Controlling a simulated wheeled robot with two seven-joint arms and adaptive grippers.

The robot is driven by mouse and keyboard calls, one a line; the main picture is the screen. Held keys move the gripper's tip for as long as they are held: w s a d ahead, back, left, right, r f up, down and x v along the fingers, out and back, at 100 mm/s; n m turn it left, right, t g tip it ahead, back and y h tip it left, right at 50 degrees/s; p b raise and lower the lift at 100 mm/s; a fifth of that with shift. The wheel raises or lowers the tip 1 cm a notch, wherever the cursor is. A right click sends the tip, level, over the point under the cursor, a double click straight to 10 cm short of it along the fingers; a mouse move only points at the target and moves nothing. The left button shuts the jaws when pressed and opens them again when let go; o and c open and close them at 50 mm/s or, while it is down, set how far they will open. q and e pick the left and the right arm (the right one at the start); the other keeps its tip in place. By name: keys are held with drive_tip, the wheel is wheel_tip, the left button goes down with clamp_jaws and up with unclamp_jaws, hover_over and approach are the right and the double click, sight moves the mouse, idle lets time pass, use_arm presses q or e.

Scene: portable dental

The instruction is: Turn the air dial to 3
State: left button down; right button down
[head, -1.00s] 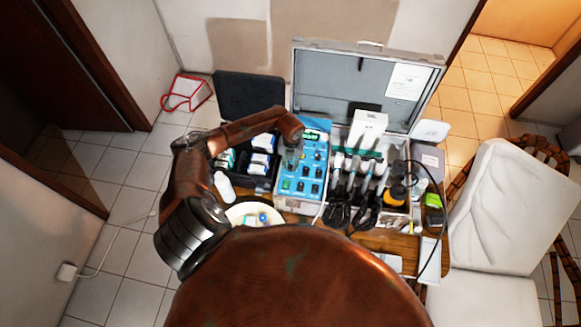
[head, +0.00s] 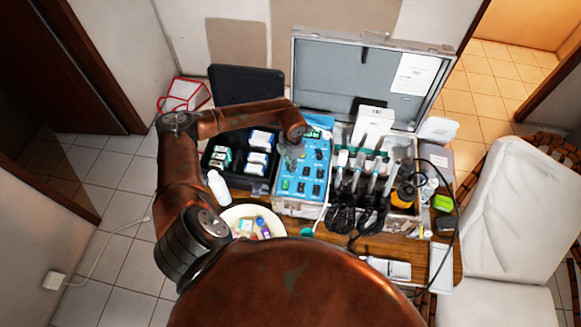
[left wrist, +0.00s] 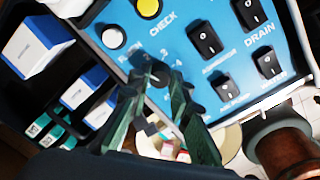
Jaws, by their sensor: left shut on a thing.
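The blue control panel (head: 313,172) sits in the left part of the open metal case. In the left wrist view its face (left wrist: 195,75) carries black rocker switches, a yellow button and a white button. The dark air dial (left wrist: 157,76) sits by the printed numbers, where 2, 3 and 4 can be made out. My left gripper (head: 291,160) reaches over the left side of the panel. Its green-grey fingers (left wrist: 158,92) are shut on the dial and hide much of it, so I cannot tell where it points. My right gripper is not in view.
A black box of small cartons (head: 228,172) and a white bottle (head: 219,188) stand left of the panel. A round bowl (head: 232,215) is in front. Handpieces with cords (head: 362,190) fill the case's right side. The raised lid (head: 340,75) stands behind.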

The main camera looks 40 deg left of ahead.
use_arm(q)
drive_tip(key=m+b, duration=0.1)
drive_tip(key=m, duration=0.1)
drive_tip(key=m+b, duration=0.1)
drive_tip(key=b, duration=0.1)
drive_tip(key=shift+f+m, duration=0.2)
drive_tip(key=shift+m, duration=0.2)
drive_tip(key=m+b, duration=0.2)
drive_tip(key=m, duration=0.1)
drive_tip(key=shift+m+b, duration=0.3)
drive_tip(key=m+b, duration=0.2)
drive_tip(key=m, duration=0.1)
drive_tip(key=shift+m+t, duration=0.3)
drive_tip(key=shift+r+m+b, duration=0.15)
drive_tip(key=shift+m+b, duration=0.9)
drive_tip(key=shift+m, duration=0.55)
drive_tip(key=shift+r+m, duration=0.1)
drive_tip(key=shift+m, duration=0.2)
drive_tip(key=c, duration=1.8)
unclamp_jaws()
drive_tip(key=shift+o, duration=0.2)
